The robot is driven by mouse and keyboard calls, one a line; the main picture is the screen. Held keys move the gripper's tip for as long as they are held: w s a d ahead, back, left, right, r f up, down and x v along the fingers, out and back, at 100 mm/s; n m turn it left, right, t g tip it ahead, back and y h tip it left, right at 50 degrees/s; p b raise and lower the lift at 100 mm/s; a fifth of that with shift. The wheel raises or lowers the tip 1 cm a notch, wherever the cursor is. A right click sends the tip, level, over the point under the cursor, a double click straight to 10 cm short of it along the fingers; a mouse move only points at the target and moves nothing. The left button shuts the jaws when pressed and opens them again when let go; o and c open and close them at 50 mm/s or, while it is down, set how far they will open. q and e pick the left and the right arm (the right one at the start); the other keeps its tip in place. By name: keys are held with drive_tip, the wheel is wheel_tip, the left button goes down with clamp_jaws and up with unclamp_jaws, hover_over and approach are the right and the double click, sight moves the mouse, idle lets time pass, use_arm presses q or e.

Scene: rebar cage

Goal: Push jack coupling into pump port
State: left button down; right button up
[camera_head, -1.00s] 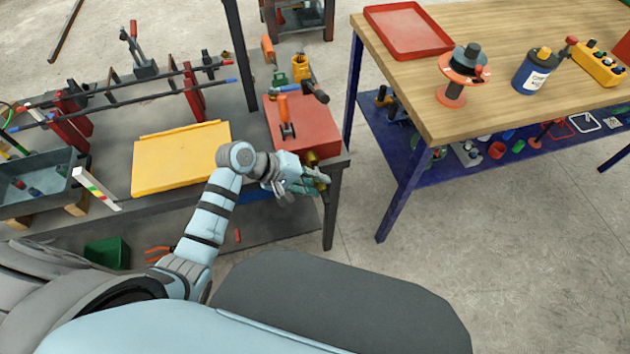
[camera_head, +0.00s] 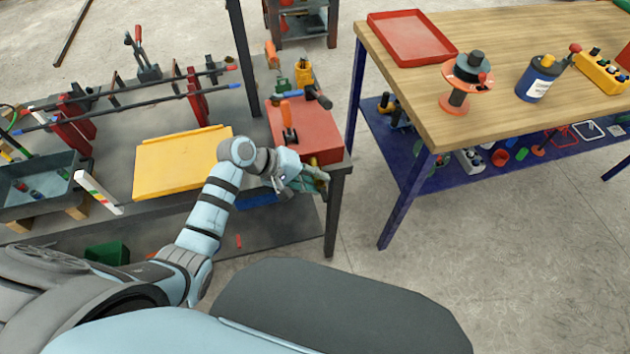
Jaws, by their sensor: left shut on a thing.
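The red pump box (camera_head: 318,129) with an orange-handled lever (camera_head: 287,117) on top stands at the right end of the grey bench. My left gripper (camera_head: 318,180) is at the near side of the red box, by the bench's front right corner. It is shut on a small brass-coloured piece (camera_head: 314,161), which looks like the jack coupling. The piece is at or very close to the box's near face; I cannot tell whether it is inside the port, as the gripper hides most of it. My right gripper is not in view.
A yellow plate (camera_head: 180,163) lies left of my left arm. A rebar rack (camera_head: 130,92) and a dark tray (camera_head: 40,188) are further left. A wooden-topped table (camera_head: 520,45) with a red tray (camera_head: 412,38) stands to the right. Floor between them is clear.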

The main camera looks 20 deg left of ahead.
use_arm(q)
drive_tip(key=shift+w+a+r, duration=0.1)
drive_tip(key=shift+w+a, duration=0.2)
drive_tip(key=shift+w, duration=0.15)
drive_tip(key=c, duration=1.3)
unclamp_jaws()
drive_tip(key=v, duration=1.2)
